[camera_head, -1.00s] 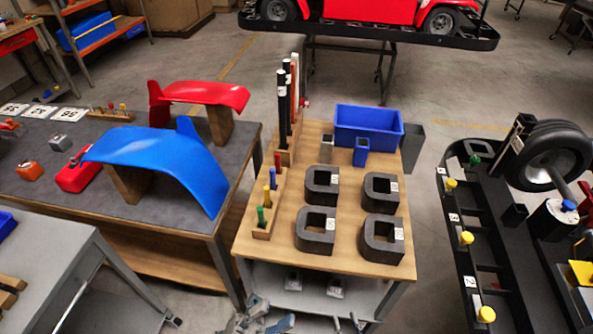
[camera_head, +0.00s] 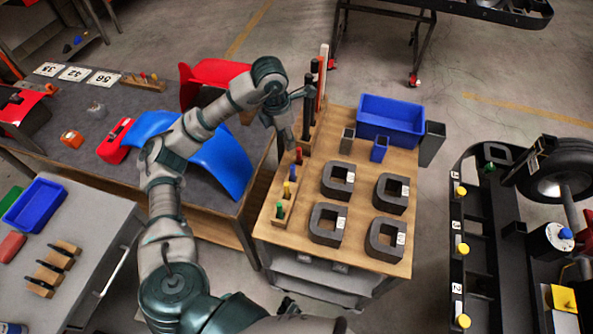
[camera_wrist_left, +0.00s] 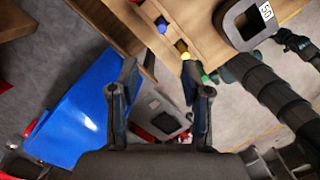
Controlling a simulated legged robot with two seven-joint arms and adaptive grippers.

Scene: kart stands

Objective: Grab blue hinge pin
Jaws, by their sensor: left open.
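The blue hinge pin (camera_head: 292,173) stands upright in a wooden pin rack (camera_head: 266,213), between a red pin (camera_head: 298,156) and a yellow pin (camera_head: 286,188), with a green pin (camera_head: 279,208) at the near end. My left gripper (camera_head: 289,140) is at the far end of the rack, close to the red pin. In the left wrist view the gripper (camera_wrist_left: 160,78) is open with nothing between its fingers. The blue pin (camera_wrist_left: 162,25) shows beyond the fingertips, apart from them. A dark jointed arm of mine is at the right there; its gripper cannot be made out clearly.
Tall black, red and white rods (camera_head: 308,108) stand just behind the rack. Dark square blocks (camera_head: 328,224) sit to its right, with a blue bin (camera_head: 391,120) behind. A blue curved panel (camera_head: 222,160) lies on the grey table at left.

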